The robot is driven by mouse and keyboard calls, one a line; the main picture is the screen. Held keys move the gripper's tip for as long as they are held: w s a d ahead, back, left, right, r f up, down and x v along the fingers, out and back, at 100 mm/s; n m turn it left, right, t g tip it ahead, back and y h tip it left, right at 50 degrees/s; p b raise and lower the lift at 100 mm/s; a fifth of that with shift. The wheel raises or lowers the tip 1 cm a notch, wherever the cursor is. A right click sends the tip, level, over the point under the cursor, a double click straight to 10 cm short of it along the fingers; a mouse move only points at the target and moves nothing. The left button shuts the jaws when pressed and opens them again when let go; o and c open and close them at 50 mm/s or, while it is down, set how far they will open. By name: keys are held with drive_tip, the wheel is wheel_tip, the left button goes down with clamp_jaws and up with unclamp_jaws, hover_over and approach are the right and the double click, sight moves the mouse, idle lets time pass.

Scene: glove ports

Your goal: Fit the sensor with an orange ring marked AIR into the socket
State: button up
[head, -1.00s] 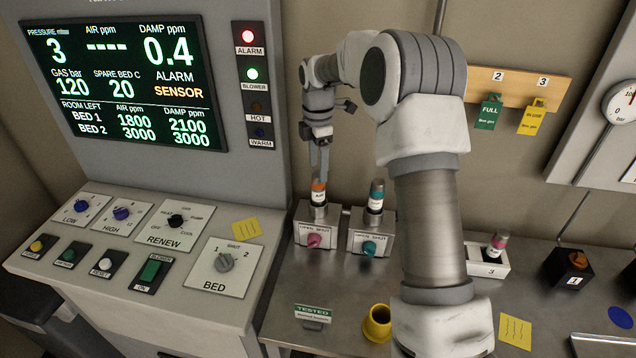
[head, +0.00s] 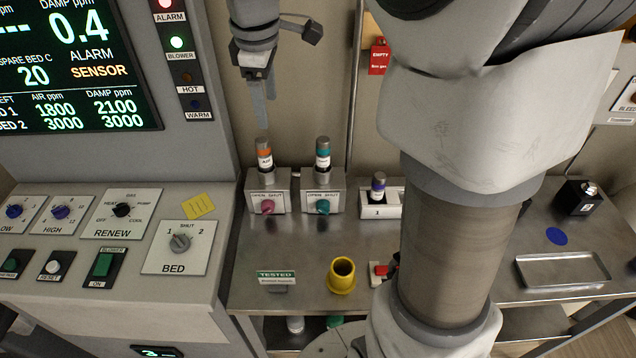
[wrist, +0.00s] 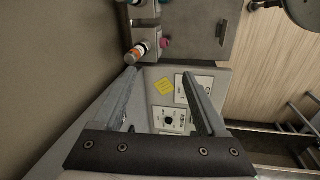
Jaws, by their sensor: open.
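The sensor with the orange ring (head: 264,154) stands upright in the left grey socket block (head: 282,186), above a pink knob. Its label is too small to read surely in the head view. In the wrist view the same sensor (wrist: 137,54) lies just beyond the left finger's tip, outside the gap between the fingers. My gripper (head: 264,112) hangs over it, fingers down, apart from its top. In the wrist view my gripper (wrist: 160,75) is open and empty. How deep the sensor sits cannot be told.
A teal-ringed sensor (head: 323,153) stands close by in the right socket block (head: 338,190). A purple-ringed sensor (head: 378,187) is in a white rack. A yellow cup (head: 342,275) and a TESTED sign (head: 276,277) stand on the bench.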

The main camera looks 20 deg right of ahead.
drive_tip(key=s+r+m+t, duration=0.2)
drive_tip(key=s+m, duration=0.4)
drive_tip(key=s, duration=0.5)
drive_tip(key=s+f+m+t+b, duration=0.1)
drive_tip(key=s+f+m, duration=0.4)
drive_tip(key=s, duration=0.6)
drive_tip(key=shift+d+f+m+y+b, duration=0.25)
drive_tip(key=shift+m+y+b, duration=0.2)
drive_tip(key=shift+b, duration=0.25)
drive_tip(key=shift+s, duration=0.1)
